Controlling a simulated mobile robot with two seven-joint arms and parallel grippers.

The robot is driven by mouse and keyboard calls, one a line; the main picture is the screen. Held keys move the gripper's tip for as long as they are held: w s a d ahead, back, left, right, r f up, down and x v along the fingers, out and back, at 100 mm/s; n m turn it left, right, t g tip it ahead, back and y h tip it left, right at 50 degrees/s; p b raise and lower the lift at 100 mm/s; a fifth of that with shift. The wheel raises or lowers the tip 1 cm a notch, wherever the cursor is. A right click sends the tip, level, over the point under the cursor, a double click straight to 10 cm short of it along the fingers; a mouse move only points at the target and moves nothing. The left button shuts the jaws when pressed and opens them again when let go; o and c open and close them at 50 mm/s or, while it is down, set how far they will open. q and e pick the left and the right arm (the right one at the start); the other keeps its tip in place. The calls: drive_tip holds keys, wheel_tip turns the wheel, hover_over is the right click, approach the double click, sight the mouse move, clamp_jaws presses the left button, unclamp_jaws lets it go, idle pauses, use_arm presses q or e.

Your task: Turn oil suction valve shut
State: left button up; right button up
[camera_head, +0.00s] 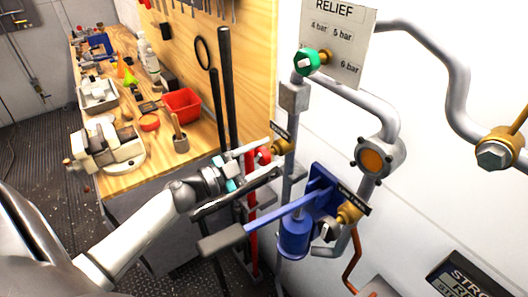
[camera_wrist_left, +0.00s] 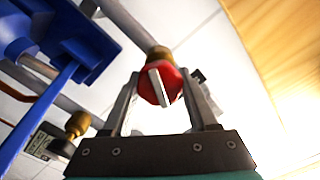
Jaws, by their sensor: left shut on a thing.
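A red valve knob with a white bar across its face (camera_head: 264,156) sits on a brass fitting (camera_head: 282,146) on the upright grey pipe, beside a small dark label too small to read. My left gripper (camera_head: 262,161) reaches it from the left and is shut on the knob. In the left wrist view the red knob (camera_wrist_left: 160,86) lies between the two fingers (camera_wrist_left: 160,105), with its white bar near upright and slightly tilted. Part of the knob is hidden by the fingers in the head view. My right gripper is not in view.
A blue hand pump (camera_head: 294,238) with a long lever stands just below and right of my left gripper. A green relief knob (camera_head: 306,62) and pipes are above. A workbench (camera_head: 195,145) with a red bin (camera_head: 183,104) and tools lies to the left.

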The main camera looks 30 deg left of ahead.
use_arm(q)
drive_tip(key=m, duration=0.6)
drive_tip(key=shift+f+m, duration=0.15)
drive_tip(key=shift+m, duration=0.15)
drive_tip(key=m+b, duration=0.1)
drive_tip(key=m, duration=0.5)
drive_tip(key=shift+b, duration=0.35)
drive_tip(key=o, duration=1.4)
drive_tip(key=b+v, duration=0.1)
drive_tip(key=v, duration=1.4)
drive_tip(key=shift+s+b, duration=0.2)
drive_tip(key=shift+b, duration=0.15)
